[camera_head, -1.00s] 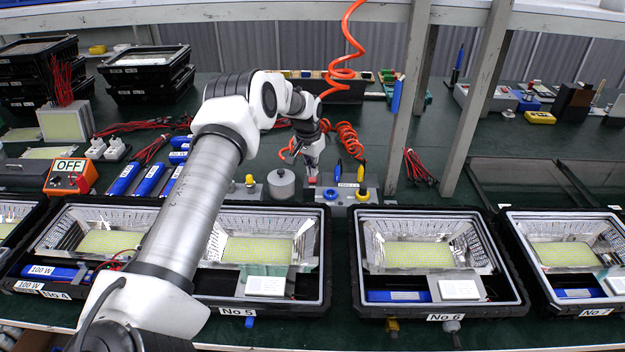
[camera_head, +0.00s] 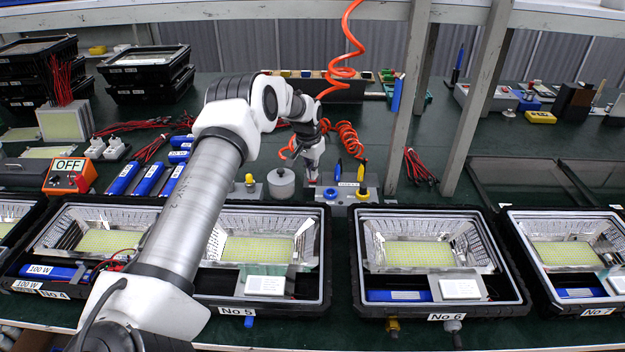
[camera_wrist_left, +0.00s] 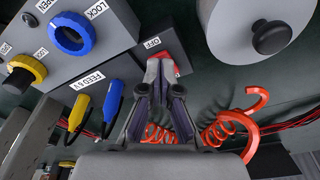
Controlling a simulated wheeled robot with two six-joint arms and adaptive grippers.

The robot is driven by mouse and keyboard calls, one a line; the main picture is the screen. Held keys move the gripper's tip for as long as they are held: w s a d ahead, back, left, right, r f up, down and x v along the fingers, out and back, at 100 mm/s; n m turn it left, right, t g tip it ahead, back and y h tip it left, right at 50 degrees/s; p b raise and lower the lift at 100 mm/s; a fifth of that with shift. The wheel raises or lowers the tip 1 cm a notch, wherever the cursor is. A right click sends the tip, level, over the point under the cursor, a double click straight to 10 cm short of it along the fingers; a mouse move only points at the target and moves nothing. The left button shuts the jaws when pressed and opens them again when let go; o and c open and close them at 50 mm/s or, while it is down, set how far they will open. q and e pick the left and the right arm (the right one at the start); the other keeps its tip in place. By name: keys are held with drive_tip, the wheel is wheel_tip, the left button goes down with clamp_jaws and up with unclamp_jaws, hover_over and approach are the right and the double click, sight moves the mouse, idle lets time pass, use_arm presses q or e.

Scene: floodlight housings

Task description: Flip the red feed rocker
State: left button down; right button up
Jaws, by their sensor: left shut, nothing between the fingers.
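The red feed rocker (camera_wrist_left: 170,68) sits on the grey control box in the left wrist view, next to an OFF label. My left gripper (camera_wrist_left: 155,66) is shut and empty, with its fingertips over or against the rocker and hiding part of it. I cannot tell whether they touch. In the head view, my left gripper (camera_head: 313,181) is at the left end of the grey box (camera_head: 347,196), and the rocker is mostly hidden there. My right gripper is not in view.
The box carries a blue ring knob (camera_wrist_left: 72,33) with a LOCK label and a yellow knob (camera_wrist_left: 22,72). Blue and yellow plugs hang by the FEED label. A grey cylinder (camera_head: 281,184) stands close left. An orange coiled hose (camera_head: 346,138) lies behind. Floodlight housings (camera_head: 437,312) line the front.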

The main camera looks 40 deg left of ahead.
use_arm(q)
drive_tip(key=shift+f, duration=0.5)
wheel_tip(320, 180, up, 7)
drive_tip(key=p, duration=0.5)
idle(0.3)
idle(0.5)
